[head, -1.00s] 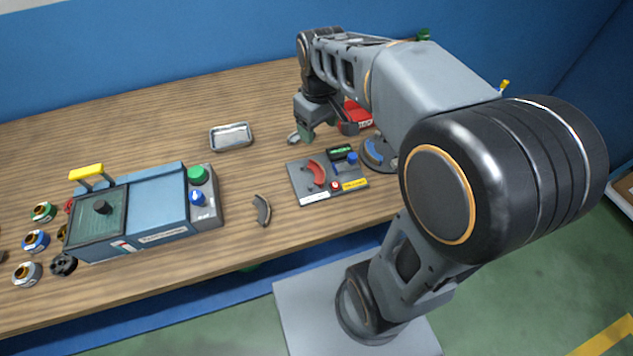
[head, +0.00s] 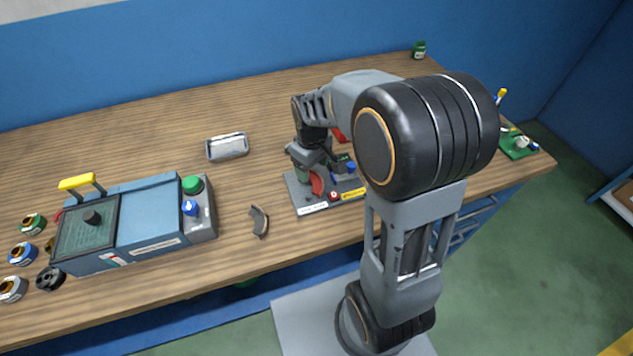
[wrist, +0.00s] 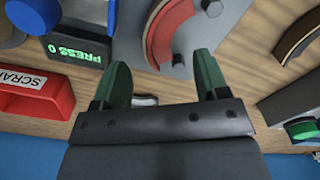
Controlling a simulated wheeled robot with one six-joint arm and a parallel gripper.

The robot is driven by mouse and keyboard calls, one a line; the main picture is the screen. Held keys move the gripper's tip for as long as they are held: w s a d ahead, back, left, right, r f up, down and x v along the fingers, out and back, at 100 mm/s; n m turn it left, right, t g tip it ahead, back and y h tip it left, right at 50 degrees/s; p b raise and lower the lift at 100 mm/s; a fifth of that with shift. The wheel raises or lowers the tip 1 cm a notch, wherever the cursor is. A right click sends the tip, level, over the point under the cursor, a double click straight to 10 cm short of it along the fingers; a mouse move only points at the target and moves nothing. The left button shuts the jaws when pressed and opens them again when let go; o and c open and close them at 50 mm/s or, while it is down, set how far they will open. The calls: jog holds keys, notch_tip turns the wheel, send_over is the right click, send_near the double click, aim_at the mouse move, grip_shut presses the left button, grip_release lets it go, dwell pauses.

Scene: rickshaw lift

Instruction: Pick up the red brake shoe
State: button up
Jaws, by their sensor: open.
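The red brake shoe (head: 317,183) is a curved piece on the grey plate of the press fixture (head: 306,204), partly covered by my gripper in the head view. In the wrist view the red brake shoe (wrist: 172,27) lies ahead of the fingers, with a tan lining along its left side. My gripper (wrist: 163,75) is open, its two green fingers apart, with nothing held between them. In the head view my gripper (head: 310,172) is just above the fixture, close to the shoe. I cannot tell whether a finger touches it.
A dark brake shoe (head: 259,221) lies on the table left of the fixture. Beside the fixture are a PRESS display (wrist: 75,47) and a red scrap bin (wrist: 38,92). A metal tray (head: 227,147) and a blue machine (head: 150,215) stand left. Bare wood lies between.

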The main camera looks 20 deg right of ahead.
aim_at(312, 175)
jog(key=shift+f, duration=1.8)
jog(key=shift+c, duration=0.2)
jog(key=c, duration=1.2)
jog(key=shift+r, duration=0.15)
